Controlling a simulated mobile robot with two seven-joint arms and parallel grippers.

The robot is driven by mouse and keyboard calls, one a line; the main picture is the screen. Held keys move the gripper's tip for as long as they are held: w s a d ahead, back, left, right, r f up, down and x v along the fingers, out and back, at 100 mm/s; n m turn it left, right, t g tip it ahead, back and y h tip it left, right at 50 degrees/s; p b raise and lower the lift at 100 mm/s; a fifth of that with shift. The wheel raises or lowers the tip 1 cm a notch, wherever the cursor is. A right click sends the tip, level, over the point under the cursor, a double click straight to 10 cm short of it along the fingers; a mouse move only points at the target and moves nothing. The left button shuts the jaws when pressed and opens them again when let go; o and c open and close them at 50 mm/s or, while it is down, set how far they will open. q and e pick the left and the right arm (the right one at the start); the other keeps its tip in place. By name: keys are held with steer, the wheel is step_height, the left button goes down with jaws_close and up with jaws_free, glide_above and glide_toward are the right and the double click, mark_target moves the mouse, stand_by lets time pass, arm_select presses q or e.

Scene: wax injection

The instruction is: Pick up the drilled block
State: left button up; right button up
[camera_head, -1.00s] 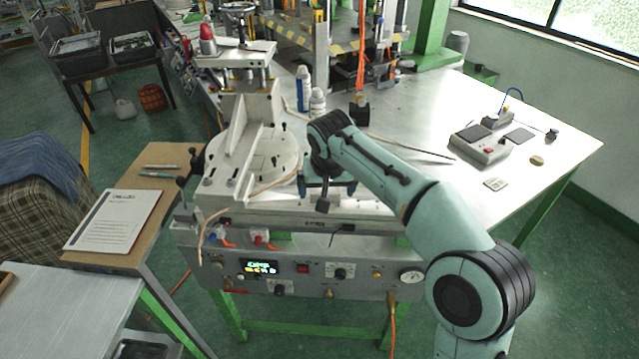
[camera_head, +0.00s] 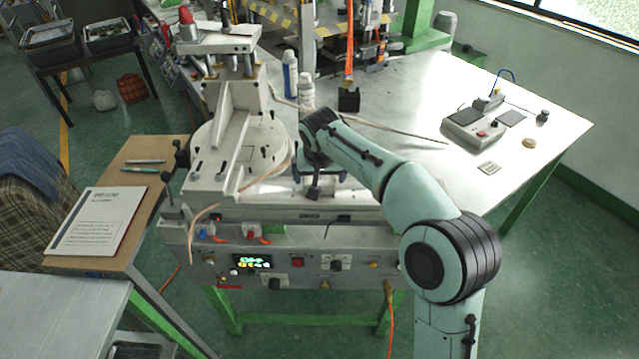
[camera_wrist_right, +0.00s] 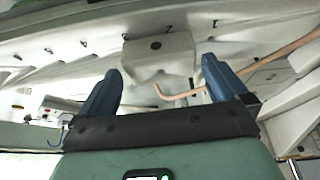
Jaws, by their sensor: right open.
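A pale grey block with a dark round hole in its face, which looks like the drilled block (camera_wrist_right: 160,58), shows in the right wrist view. It lies ahead of and between the two blue fingers of my right gripper (camera_wrist_right: 161,84). The fingers are apart and hold nothing; how far they are from the block is hard to tell. In the head view my right gripper (camera_head: 314,180) points down at the front of the machine's pale top, partly hidden by its own wrist. I cannot make out the block there. My left gripper is not in view.
The pale machine (camera_head: 240,150) with its round plate and upright stands left of my gripper. A thin tan hose (camera_head: 225,197) curves over its top, close by in the wrist view. White bottles (camera_head: 306,92) and a dark block on an orange cable (camera_head: 349,99) stand behind.

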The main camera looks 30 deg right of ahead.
steer(key=x, duration=0.2)
steer(key=shift+w+f, duration=0.15)
steer(key=shift+f, duration=0.1)
steer(key=c, duration=0.9)
steer(key=shift+r, duration=0.1)
steer(key=shift+c, duration=0.7)
steer(key=shift+r, duration=0.1)
